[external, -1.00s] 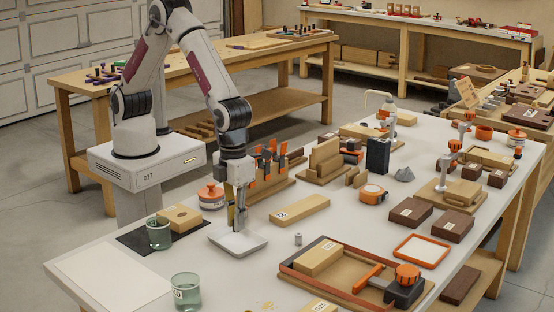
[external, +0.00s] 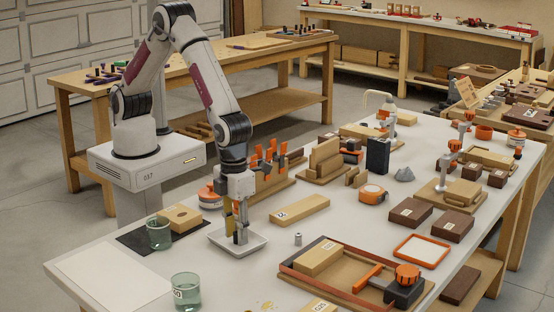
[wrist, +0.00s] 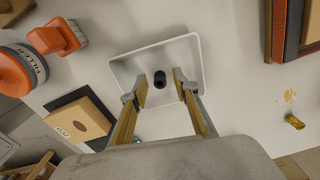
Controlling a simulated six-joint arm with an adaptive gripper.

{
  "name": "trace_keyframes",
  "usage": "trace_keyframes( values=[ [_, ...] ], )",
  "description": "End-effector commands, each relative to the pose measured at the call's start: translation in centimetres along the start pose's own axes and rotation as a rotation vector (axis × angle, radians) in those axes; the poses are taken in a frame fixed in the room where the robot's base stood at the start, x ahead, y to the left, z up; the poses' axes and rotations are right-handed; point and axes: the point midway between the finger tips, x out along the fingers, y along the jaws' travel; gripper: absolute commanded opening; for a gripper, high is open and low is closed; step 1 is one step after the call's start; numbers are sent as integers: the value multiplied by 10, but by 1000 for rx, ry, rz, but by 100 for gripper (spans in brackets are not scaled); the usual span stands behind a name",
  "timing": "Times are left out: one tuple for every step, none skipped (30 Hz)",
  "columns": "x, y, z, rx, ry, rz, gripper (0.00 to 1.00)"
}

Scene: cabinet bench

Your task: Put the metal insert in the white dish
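The white dish (external: 258,243) lies flat on the table below my gripper (external: 240,241). In the wrist view the dish (wrist: 185,50) surrounds a small dark cylinder (wrist: 160,78), which looks like the metal insert. It appears to stand upright on the dish floor. My gripper (wrist: 162,90) has its two fingers spread on either side of the cylinder, with a visible gap on both sides. In the external view the fingers reach down into the dish and largely hide the cylinder.
A small grey cylinder (external: 298,239) stands right of the dish. A tan block (external: 181,218) on a black mat, green cups (external: 186,288) and an orange-lidded tin (wrist: 20,70) are nearby. A brass piece (wrist: 294,122) lies toward the table edge.

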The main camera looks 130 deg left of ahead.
Motion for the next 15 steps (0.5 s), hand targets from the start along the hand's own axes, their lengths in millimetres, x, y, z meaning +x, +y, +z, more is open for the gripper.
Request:
trace_keyframes(
  values=[
    [0,0,0,0,0,0,29],
    [0,0,0,0,0,0,29],
    [0,0,0,0,0,0,29],
    [0,0,0,0,0,0,29],
    [0,0,0,0,0,0,29],
    [0,0,0,0,0,0,29],
    [0,0,0,0,0,0,29],
    [0,0,0,0,0,0,29],
    [-1,0,0,0,0,0,29],
    [-2,0,0,0,0,0,29],
    [-2,0,0,0,0,0,29],
    [-4,0,0,0,0,0,29],
    [-5,0,0,0,0,0,29],
    [-7,0,0,0,0,-1,29],
    [-10,0,0,0,0,-1,29]
  ],
)
